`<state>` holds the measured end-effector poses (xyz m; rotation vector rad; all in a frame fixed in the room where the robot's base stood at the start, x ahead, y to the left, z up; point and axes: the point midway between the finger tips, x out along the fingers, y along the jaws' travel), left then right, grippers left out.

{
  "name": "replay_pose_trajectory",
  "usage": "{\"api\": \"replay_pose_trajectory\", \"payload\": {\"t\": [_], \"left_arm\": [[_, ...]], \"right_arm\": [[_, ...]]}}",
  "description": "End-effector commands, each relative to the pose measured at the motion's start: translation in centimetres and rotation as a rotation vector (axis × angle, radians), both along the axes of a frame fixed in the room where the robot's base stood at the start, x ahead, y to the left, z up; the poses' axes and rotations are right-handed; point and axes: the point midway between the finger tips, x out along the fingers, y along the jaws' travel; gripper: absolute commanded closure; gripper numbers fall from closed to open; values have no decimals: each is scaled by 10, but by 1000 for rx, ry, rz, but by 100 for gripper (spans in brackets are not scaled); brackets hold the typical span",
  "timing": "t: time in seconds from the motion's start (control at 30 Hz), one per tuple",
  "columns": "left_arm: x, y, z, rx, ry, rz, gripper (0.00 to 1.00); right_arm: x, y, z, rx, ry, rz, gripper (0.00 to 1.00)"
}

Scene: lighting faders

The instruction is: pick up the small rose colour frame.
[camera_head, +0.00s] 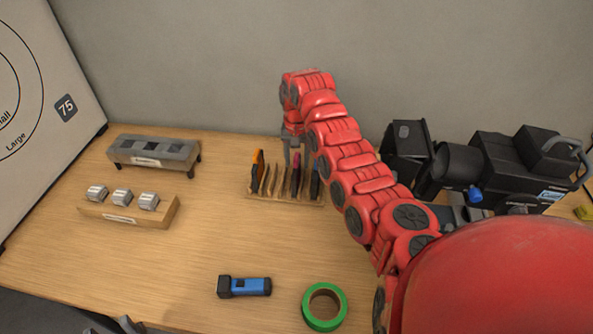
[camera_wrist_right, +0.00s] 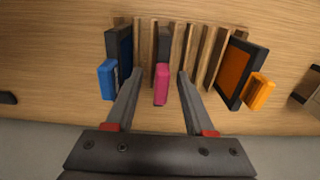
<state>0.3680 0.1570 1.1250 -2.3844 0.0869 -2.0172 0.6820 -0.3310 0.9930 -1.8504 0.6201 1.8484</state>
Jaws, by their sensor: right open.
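The small rose colour frame (camera_wrist_right: 161,84) stands on edge in a slotted wooden rack (camera_head: 284,200), its pink tab towards my gripper. In the head view its tab shows as a small pink strip (camera_head: 296,160). My right gripper (camera_wrist_right: 160,72) is open, with one finger on each side of the rose tab and a gap on both sides. In the head view the right gripper (camera_head: 296,150) hangs over the back of the rack. A grey tip at the bottom left (camera_head: 128,324) looks like part of my left gripper; its jaws are not clear.
A blue frame (camera_wrist_right: 108,78) and an orange frame (camera_wrist_right: 238,72) stand in the same rack, either side of my fingers. A blue torch (camera_head: 245,286) and green tape roll (camera_head: 324,306) lie in front. Black stage lights (camera_head: 500,165) stand right; fader blocks (camera_head: 130,208) stand left.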

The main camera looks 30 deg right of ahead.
Motion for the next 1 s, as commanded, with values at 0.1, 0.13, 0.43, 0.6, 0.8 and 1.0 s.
{"api": "replay_pose_trajectory", "payload": {"t": [0.1, 0.13, 0.43, 0.6, 0.8, 1.0], "left_arm": [[0, 0, 5, 0, 0, 0, 50], [0, 0, 8, 0, 0, 0, 50], [0, 0, 26, 0, 0, 0, 50], [0, 0, 27, 0, 0, 0, 50], [0, 0, 27, 0, 0, 0, 50], [0, 0, 27, 0, 0, 0, 50]], "right_arm": [[0, 0, -4, 0, 4, 0, 46], [0, 0, -6, 0, 4, 0, 46], [2, 1, -42, 0, 4, 2, 46], [2, 0, -54, 0, 2, 2, 46], [2, 0, -55, 0, 0, 2, 46], [2, 0, -54, 1, 1, 1, 82]]}}
